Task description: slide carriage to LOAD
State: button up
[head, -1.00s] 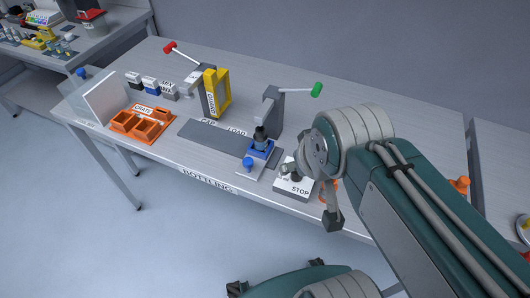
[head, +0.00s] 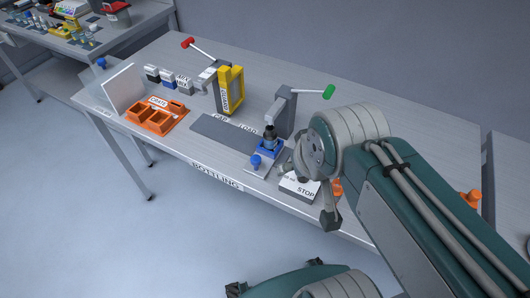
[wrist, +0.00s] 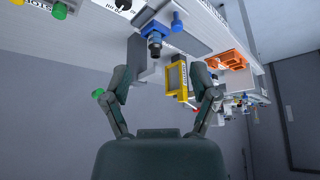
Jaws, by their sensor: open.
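The blue carriage (head: 268,152) is at the right end of the grey track plate (head: 222,135), close to the LOAD label (head: 248,132); the CAP label is further left. A dark bottle-like piece (head: 270,131) stands upright in it. A blue knob (head: 256,161) is at its front. In the wrist view the carriage (wrist: 155,30) and knob (wrist: 178,24) show near the top, beyond my fingers. My gripper (wrist: 161,75) is open and empty, apart from the carriage. In the head view my arm partly hides it, to the right of the carriage.
A green-handled lever post (head: 284,110) stands just behind the carriage. A yellow frame (head: 231,92) and red-handled lever (head: 188,43) are further left. An orange crate (head: 150,122) is at left. A STOP box (head: 300,188) sits near the front edge beside my gripper.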

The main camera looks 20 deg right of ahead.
jog(key=shift+w, duration=0.1)
jog(key=n+g, duration=0.4)
jog(key=g, duration=0.2)
send_over(256, 158)
notch_tip(256, 158, down, 7)
notch_tip(256, 158, down, 11)
jog(key=shift+a, duration=0.1)
grip_shut()
